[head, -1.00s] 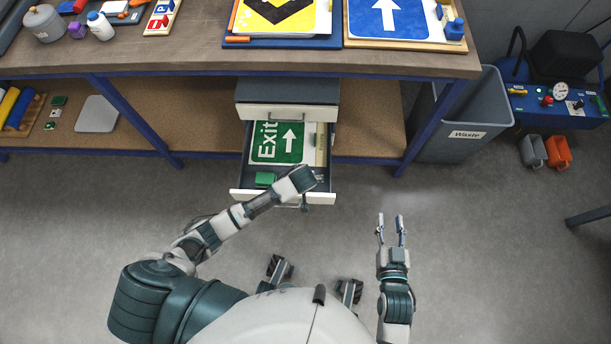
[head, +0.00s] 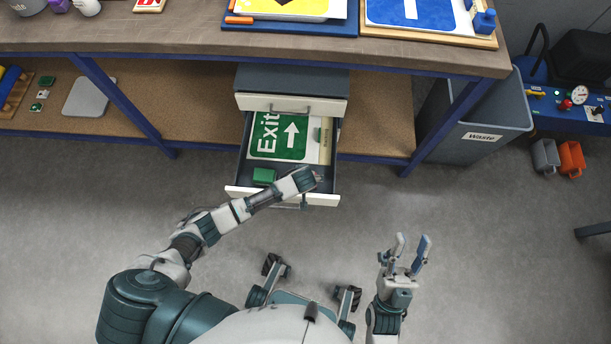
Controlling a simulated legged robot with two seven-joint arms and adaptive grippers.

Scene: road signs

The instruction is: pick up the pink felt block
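I see no pink felt block in the head view. A drawer (head: 232,191) under the bench is open. A green block (head: 263,175) lies in its front left part, beside a green Exit sign (head: 275,137). My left gripper (head: 316,177) is at the drawer's front right, close to its front panel and handle. Its fingers are too small and covered to tell open from shut, and it hides part of the drawer. My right gripper (head: 411,240) is open and empty above the floor, right of the drawer and apart from everything.
The workbench (head: 400,56) holds a yellow sign (head: 285,6), a blue arrow sign (head: 410,12) and a blue block (head: 485,22). A grey waste bin (head: 500,110) stands right of the drawers. Orange (head: 571,158) and grey containers stand farther right. The floor (head: 480,240) around my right gripper is clear.

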